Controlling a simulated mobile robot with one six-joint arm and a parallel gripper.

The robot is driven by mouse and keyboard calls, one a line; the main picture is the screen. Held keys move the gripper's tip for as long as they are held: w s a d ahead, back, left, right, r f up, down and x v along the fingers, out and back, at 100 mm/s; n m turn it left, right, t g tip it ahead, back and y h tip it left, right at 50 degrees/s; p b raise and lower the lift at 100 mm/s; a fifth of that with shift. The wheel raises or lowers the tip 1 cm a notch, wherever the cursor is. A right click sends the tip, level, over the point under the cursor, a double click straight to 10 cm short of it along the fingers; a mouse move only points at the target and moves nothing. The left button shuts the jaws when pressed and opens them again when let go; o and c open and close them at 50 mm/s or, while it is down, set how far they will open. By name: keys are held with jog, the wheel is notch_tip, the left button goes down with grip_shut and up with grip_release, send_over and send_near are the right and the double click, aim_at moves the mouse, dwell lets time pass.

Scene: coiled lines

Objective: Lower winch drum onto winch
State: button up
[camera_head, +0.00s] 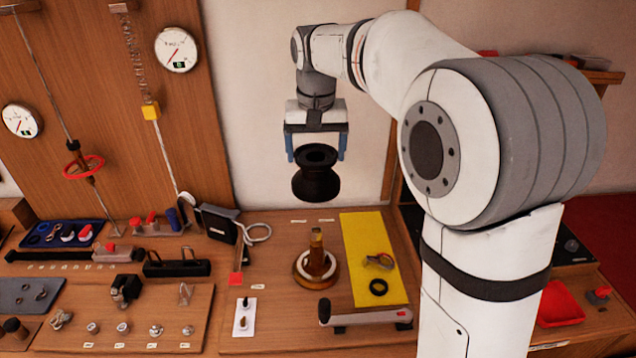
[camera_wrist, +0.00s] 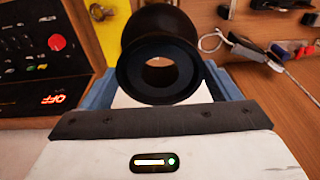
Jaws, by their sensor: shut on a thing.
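The winch drum (camera_head: 316,184) is a black spool with flared ends and a hole through its middle. My gripper (camera_head: 316,150) is shut on it, with a blue finger on each side, and holds it in the air above the bench. In the wrist view the drum (camera_wrist: 158,55) fills the space between the blue fingers, and light shows through its hole. The winch (camera_head: 316,264) is a brass-coloured round base with an upright post on the bench. It stands below the drum, with a clear gap between them. The winch is not discernible in the wrist view.
A yellow mat (camera_head: 368,250) right of the winch bears a metal part and a black ring (camera_head: 378,287). A winch handle (camera_head: 365,317) lies in front. A white plate (camera_head: 245,317) with small pins lies to the left. My arm covers part of the right side.

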notch_tip(320, 180, down, 7)
jog(key=b, duration=1)
send_over(317, 238)
jog(key=shift+f, duration=2)
jog(key=shift+w+f, duration=0.45)
jog(key=shift+f, duration=0.4)
jog(key=shift+r, duration=0.1)
jog(key=shift+s+f, duration=0.1)
jog(key=shift+f, duration=0.1)
jog(key=shift+f+b, duration=4.45)
jog(key=shift+f, duration=2.25)
